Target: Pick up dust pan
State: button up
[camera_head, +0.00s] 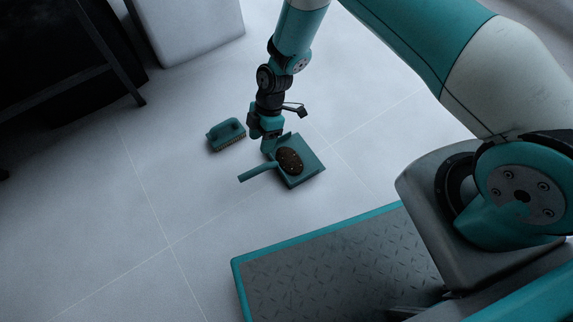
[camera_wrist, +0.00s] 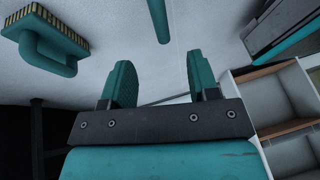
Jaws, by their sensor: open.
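The teal dust pan (camera_head: 309,160) lies on the floor with a mound of brown dirt (camera_head: 289,160) in it, its handle pointing left. My gripper (camera_head: 268,146) points down over the joint between handle and pan. In the wrist view my gripper (camera_wrist: 158,75) has its two teal fingers spread, with nothing between them. A teal rod, apparently the dust pan's handle (camera_wrist: 158,18), shows beyond the fingertips at the top of that view. The pan's body is not clearly seen there. I cannot tell whether a finger touches the pan.
A teal brush (camera_head: 226,134) lies on the floor left of the pan, and in the wrist view (camera_wrist: 45,42) at upper left. A white block (camera_head: 192,25) and dark furniture (camera_head: 70,60) stand behind.

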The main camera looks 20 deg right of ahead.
aim_at(256, 169)
jog(key=b+x, duration=0.3)
jog(key=x, duration=0.4)
jog(key=shift+s+a+f+b, duration=0.1)
jog(key=shift+a+f+b, duration=0.05)
jog(key=shift+f+b, duration=0.2)
jog(key=b+x, duration=0.4)
jog(key=x, duration=0.1)
jog(key=shift+f+b, duration=0.2)
jog(key=shift+b, duration=0.15)
jog(key=shift+r, duration=0.15)
grip_shut()
jog(key=shift+r, duration=0.1)
